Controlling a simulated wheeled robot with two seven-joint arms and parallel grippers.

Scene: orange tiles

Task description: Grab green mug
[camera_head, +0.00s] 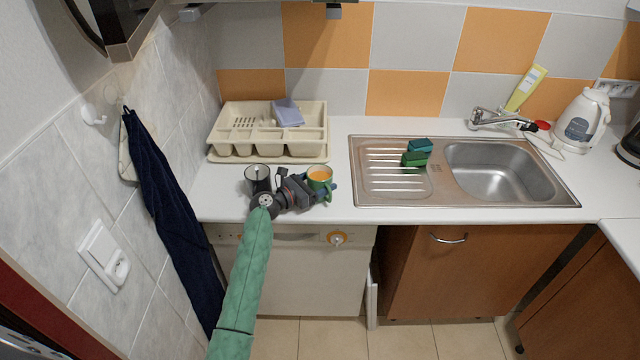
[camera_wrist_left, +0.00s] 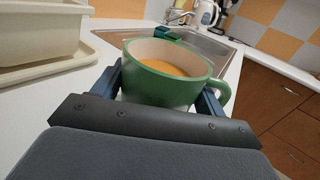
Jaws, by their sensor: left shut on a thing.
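The green mug (camera_head: 319,184) stands on the white counter left of the sink. It has a light inside and holds something orange. My left gripper (camera_head: 325,189) is shut on the mug from the left side. In the left wrist view the green mug (camera_wrist_left: 168,80) sits upright between the two blue fingers of my left gripper (camera_wrist_left: 166,92), with its handle on the right. I cannot tell whether the mug's base touches the counter. My right gripper is not in view.
A dark cup (camera_head: 257,178) stands left of the mug, close to my left wrist. A cream dish rack (camera_head: 222,128) is behind. The steel sink (camera_head: 375,194) lies to the right, with green sponges (camera_head: 415,157). A kettle (camera_head: 583,122) is at the far right.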

